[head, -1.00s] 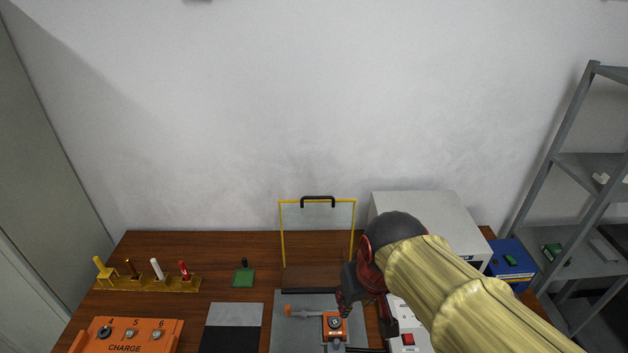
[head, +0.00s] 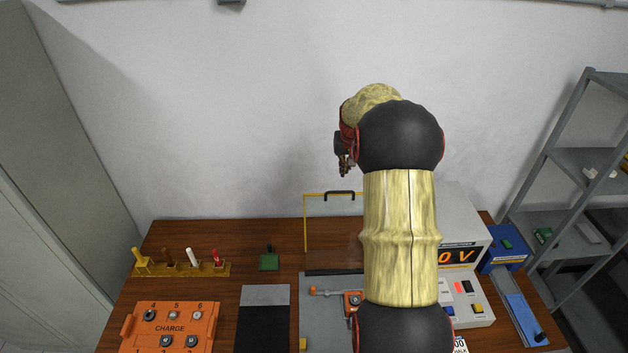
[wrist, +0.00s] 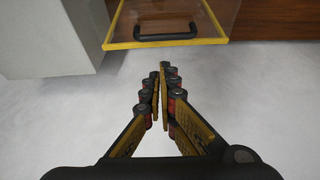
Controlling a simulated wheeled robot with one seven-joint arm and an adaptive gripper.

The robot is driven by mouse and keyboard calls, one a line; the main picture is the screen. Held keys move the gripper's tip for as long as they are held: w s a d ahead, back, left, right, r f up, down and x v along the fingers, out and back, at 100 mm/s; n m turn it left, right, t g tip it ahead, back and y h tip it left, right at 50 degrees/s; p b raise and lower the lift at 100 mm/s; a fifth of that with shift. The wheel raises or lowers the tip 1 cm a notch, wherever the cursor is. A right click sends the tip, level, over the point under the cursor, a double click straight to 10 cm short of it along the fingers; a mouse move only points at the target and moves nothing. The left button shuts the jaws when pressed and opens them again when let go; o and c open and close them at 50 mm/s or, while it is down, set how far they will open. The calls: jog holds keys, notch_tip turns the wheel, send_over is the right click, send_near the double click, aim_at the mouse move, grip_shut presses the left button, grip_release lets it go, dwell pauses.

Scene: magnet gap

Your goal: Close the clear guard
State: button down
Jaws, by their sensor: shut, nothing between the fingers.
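The clear guard (head: 333,210) stands upright at the back of the grey base plate (head: 318,311), with a yellow frame and a black handle (head: 340,194) on its top edge. My arm hides its right part in the head view. In the wrist view the guard's yellow edge (wrist: 165,43) and black handle (wrist: 165,31) lie at the top. My gripper (head: 347,172) is raised above and behind the guard, near the wall, apart from the handle. In the wrist view its fingers (wrist: 162,68) are shut and empty, just below the yellow edge in the picture.
An orange box marked CHARGE (head: 172,328) and a yellow rack of small tools (head: 185,269) stand at left. A grey instrument with a lit display (head: 458,256) stands right of my arm. An orange fixture (head: 351,300) sits on the plate. A blue box (head: 502,253) is at far right.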

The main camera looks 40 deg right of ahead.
jog(key=w+r, duration=0.1)
jog(key=r, duration=0.1)
jog(key=p, duration=0.2)
send_over(340, 196)
jog(key=shift+t, duration=0.3)
jog(key=f, duration=0.6)
jog(key=d+f, duration=0.1)
jog(key=f, duration=0.2)
jog(key=shift+w+f, duration=0.1)
jog(key=shift+w, duration=0.25)
jog(key=shift+s+a+f, duration=0.1)
jog(key=shift+s+a, duration=0.25)
